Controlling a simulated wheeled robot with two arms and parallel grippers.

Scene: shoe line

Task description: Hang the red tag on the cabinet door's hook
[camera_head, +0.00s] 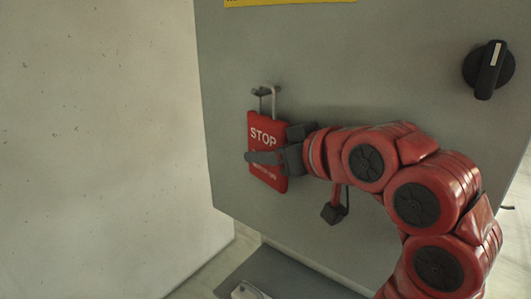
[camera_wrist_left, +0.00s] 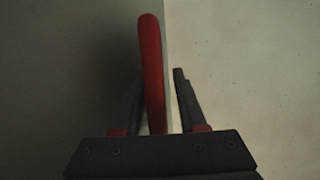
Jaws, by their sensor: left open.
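The red tag (camera_head: 264,131), with white "STOP" lettering, is upright against the grey cabinet door (camera_head: 350,60). Its grey wire loop reaches up to the hook (camera_head: 265,91) and appears to hang over it. My left gripper (camera_head: 262,154) is at the tag, with one dark finger across its front; the other finger is mostly hidden. In the left wrist view, the tag (camera_wrist_left: 151,70) shows edge-on between the open fingers (camera_wrist_left: 160,103). A gap shows between the tag and the right-hand finger; contact on the other side is unclear. My right gripper is not in view.
A black rotary knob (camera_head: 488,69) sits on the door at upper right, and a yellow label (camera_head: 290,2) at the top. A small red and dark part (camera_head: 334,212) shows below my arm. The pale wall (camera_head: 100,130) is at left.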

